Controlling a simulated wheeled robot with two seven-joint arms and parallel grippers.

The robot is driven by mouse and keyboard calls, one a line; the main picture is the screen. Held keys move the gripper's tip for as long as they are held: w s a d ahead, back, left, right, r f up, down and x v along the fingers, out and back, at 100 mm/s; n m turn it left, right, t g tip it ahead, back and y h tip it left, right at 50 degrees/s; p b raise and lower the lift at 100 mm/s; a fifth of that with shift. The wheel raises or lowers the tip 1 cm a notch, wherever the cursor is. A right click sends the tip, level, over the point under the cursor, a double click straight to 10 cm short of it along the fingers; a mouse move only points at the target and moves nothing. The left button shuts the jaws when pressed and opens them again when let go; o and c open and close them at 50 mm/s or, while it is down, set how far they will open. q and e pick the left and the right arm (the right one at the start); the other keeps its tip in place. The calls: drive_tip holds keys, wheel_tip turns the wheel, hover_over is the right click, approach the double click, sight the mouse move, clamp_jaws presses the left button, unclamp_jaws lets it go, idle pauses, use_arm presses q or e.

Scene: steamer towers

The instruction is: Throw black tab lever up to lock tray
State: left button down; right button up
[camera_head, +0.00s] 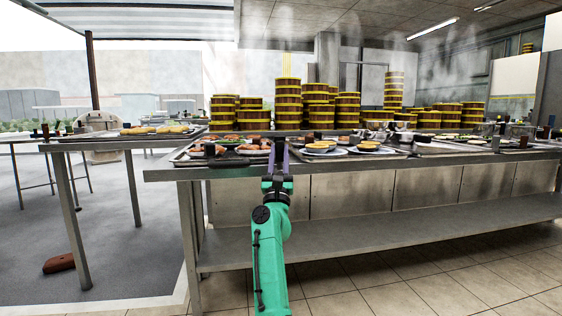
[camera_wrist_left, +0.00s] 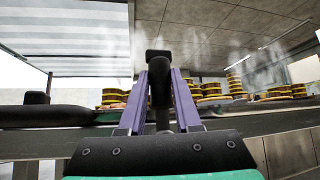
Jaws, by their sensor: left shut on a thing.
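My left gripper (camera_head: 279,145) reaches up to the front edge of the steel table, its two purple fingers pointing away from me. In the left wrist view the fingers (camera_wrist_left: 160,76) close on a black lever (camera_wrist_left: 159,88) that stands upright between them, with a wider black tip above. In the head view the lever is too small and covered to make out. The metal tray (camera_head: 182,158) with several food pieces lies on the table just left of the fingertips. My right gripper is not in view.
The long steel table (camera_head: 420,159) carries plates of food (camera_head: 322,148) and several stacks of round steamers (camera_head: 288,98) at the back. A side table (camera_head: 100,143) with another tray stands at the left. A reddish-brown object (camera_head: 59,263) lies on the floor.

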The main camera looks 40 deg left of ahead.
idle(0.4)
use_arm(q)
drive_tip(key=c, duration=0.6)
unclamp_jaws()
